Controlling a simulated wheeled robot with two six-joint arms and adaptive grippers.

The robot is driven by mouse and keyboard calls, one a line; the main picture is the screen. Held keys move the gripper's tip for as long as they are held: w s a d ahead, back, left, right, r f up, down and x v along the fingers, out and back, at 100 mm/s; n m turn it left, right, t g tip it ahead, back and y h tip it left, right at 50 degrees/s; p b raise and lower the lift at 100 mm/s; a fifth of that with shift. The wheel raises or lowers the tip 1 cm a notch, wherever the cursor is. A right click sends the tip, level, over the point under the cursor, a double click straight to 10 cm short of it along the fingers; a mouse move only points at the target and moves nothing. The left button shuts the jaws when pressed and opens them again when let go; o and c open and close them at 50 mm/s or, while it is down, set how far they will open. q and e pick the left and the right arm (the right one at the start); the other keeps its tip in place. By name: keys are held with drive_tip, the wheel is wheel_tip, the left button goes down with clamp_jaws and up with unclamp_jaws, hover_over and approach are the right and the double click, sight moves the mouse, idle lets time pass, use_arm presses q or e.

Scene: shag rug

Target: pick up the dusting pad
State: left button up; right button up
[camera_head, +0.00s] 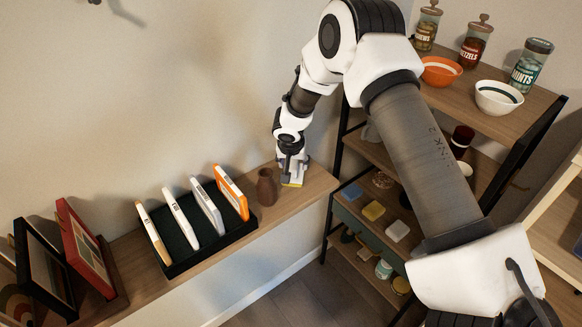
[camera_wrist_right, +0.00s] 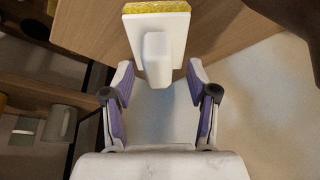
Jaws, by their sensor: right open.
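The dusting pad is a white block with a yellow sponge face and a white handle. In the right wrist view the pad (camera_wrist_right: 157,28) is at the top centre, with its handle pointing toward my gripper. My right gripper (camera_wrist_right: 160,72) is open, and the handle's end lies between its two fingertips with gaps on both sides. In the head view the pad (camera_head: 293,181) shows as a yellow and white patch on the wooden ledge, partly hidden by my right gripper (camera_head: 291,167). My left gripper is not seen.
A brown vase (camera_head: 267,187) stands just left of the pad on the ledge (camera_head: 312,188). Further left are a black rack (camera_head: 207,246) with several upright cases and picture frames. A shelf unit (camera_head: 480,115) with jars and bowls stands at right, partly behind my arm.

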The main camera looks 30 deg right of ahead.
sight(294, 163)
drive_tip(key=shift+w+d+f, duration=0.1)
drive_tip(key=shift+d+f, duration=0.1)
drive_tip(key=shift+f, duration=0.35)
clamp_jaws()
wheel_tip(294, 163, up, 18)
drive_tip(key=b, duration=0.3)
drive_tip(key=shift+b, duration=0.3)
